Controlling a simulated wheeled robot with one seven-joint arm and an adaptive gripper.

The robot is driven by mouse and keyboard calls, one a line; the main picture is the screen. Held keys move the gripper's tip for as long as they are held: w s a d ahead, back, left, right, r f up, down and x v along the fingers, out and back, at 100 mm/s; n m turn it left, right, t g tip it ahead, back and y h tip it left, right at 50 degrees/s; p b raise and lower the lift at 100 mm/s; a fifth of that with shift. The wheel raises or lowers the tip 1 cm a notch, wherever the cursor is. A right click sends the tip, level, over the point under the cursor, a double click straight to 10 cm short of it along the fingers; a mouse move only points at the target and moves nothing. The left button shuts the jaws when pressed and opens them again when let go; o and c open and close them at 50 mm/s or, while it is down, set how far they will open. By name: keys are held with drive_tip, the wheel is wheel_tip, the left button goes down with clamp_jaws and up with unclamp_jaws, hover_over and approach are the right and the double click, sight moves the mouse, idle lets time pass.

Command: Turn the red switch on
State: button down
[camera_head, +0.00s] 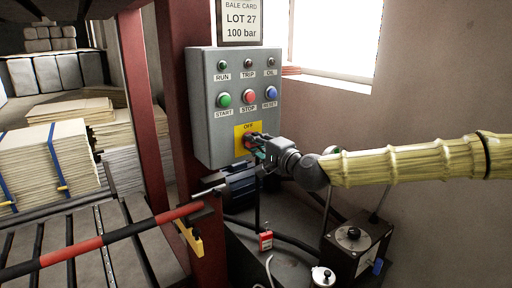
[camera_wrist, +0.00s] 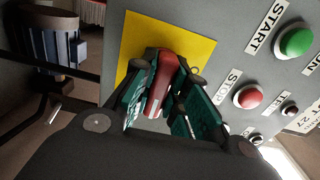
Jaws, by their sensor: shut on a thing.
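The red switch (camera_head: 249,142) sits on a yellow plate (camera_head: 239,132) low on the front of the grey control box (camera_head: 203,120). The plate carries the word OFF above the switch. My gripper (camera_head: 257,149) reaches in from the right and its teal fingers are at the switch. In the wrist view the red switch handle (camera_wrist: 160,82) stands between the two teal fingers of my gripper (camera_wrist: 168,100), which are shut on it. The fingers hide part of the handle and of the yellow plate (camera_wrist: 195,48). I cannot tell the switch's exact turn angle.
Above the plate are a green START button (camera_head: 224,99), a red STOP button (camera_head: 249,97) and a blue RESET button (camera_head: 270,93). A motor (camera_head: 240,188) is below the box. A red-and-black bar (camera_head: 120,237) crosses at lower left. A red post (camera_head: 178,90) stands left of the box.

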drive_tip(key=shift+w+d, duration=0.1)
idle(0.4)
drive_tip(key=c, duration=1.4)
unclamp_jaws()
drive_tip(key=shift+d, duration=0.1)
drive_tip(key=v, duration=1.2)
drive_tip(key=shift+f, duration=0.1)
